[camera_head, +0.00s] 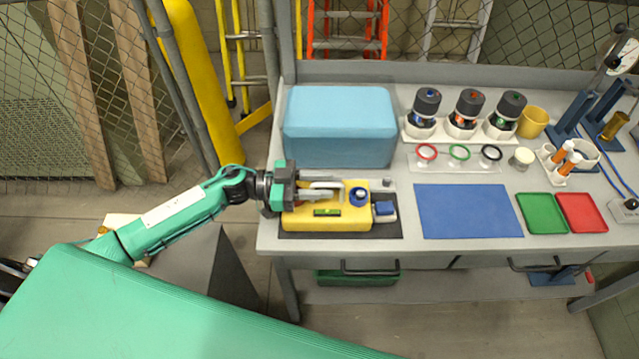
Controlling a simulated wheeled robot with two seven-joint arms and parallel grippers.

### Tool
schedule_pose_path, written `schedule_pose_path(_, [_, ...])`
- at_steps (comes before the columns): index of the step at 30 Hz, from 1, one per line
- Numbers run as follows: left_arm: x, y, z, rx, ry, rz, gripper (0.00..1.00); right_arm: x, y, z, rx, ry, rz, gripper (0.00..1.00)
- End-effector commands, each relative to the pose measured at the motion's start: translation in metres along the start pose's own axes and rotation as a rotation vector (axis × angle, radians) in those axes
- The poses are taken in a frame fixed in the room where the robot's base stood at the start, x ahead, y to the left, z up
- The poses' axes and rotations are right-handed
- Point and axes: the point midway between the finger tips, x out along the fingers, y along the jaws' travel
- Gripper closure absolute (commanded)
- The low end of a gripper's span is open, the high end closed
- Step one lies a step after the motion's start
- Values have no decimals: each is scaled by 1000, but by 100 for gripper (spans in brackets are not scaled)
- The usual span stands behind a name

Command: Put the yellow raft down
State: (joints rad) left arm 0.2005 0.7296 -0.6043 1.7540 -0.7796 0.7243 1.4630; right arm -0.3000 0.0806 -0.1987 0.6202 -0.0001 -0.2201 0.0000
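The yellow raft (327,220) is a flat block with a small green level vial on its front and a blue-topped knob on its right part. It shows over a dark mat (370,230) at the left front of the bench; I cannot tell whether it touches the mat. It looks level. My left gripper (332,191) reaches in from the left, with its fingers over the raft's top at its grey handle. Whether the fingers are closed on the handle is too small to tell. My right gripper is not in view.
A light blue box (339,127) stands close behind the raft. A small blue-and-white block (384,211) sits just right of it. A blue mat (468,211) and green (542,213) and red (581,213) trays lie further right. Three dark-capped thrusters (467,112) stand behind.

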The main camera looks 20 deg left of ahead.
Motion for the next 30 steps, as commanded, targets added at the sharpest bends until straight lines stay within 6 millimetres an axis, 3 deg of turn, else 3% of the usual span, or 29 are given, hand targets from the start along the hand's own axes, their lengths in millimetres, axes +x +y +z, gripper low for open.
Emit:
schedule_pose_path(5, [-11,0,0,-1,-2,-1,68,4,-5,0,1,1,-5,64])
schedule_pose_path(15, [-78,0,1,0,-5,-1,68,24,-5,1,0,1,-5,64])
schedule_pose_path(21, [-108,0,-1,-1,-3,0,68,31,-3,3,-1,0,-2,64])
schedule_pose_path(30, [-120,0,-4,1,1,1,68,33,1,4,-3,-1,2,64])
